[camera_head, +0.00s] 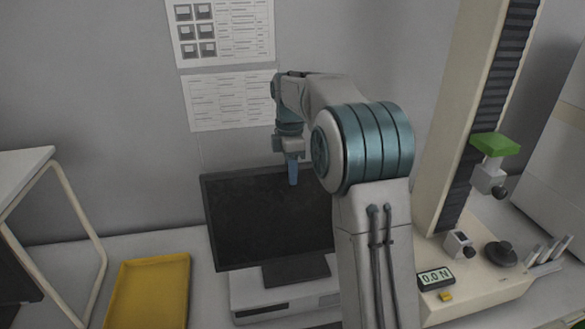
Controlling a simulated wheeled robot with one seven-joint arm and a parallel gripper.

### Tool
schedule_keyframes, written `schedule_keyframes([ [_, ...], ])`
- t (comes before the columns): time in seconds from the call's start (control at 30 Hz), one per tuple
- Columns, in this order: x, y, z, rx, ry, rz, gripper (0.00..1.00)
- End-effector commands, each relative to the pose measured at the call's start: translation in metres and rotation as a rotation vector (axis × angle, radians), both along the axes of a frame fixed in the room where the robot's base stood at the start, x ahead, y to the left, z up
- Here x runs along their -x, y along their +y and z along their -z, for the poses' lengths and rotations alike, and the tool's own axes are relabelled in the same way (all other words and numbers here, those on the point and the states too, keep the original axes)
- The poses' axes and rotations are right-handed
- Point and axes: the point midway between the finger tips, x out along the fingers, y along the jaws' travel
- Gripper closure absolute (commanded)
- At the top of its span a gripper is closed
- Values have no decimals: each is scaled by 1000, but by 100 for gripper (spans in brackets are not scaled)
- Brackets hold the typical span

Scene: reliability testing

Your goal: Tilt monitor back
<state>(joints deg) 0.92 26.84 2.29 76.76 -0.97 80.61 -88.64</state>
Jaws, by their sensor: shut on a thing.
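The monitor (262,223) is a dark flat screen with a thin black frame. It stands on a dark foot (296,271) on top of a light grey box (262,302). My gripper (293,176) points down at the monitor's top edge, right of the middle. Its blue fingers overlap the upper part of the screen and are shut on the monitor's top edge. My arm hides the right side of the monitor. The exact contact behind the edge is hidden.
A yellow tray (150,292) lies on the table at left, beside a white-framed stand (75,235). A tall test stand (475,120) with a green-topped fixture (495,145) and a small display (435,278) stands at right. Printed sheets (228,100) hang on the wall.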

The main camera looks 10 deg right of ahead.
Motion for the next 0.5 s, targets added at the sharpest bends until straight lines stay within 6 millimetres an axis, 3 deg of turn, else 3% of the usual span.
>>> schedule_keyframes([
  [0.17, -3, 0, 4, -1, -8, -1, 100],
  [0.2, -3, 0, 4, -1, -7, -1, 61],
  [0.23, -2, 0, 4, -1, -6, -1, 56],
  [0.5, -2, 0, 3, 0, -5, 0, 56],
])
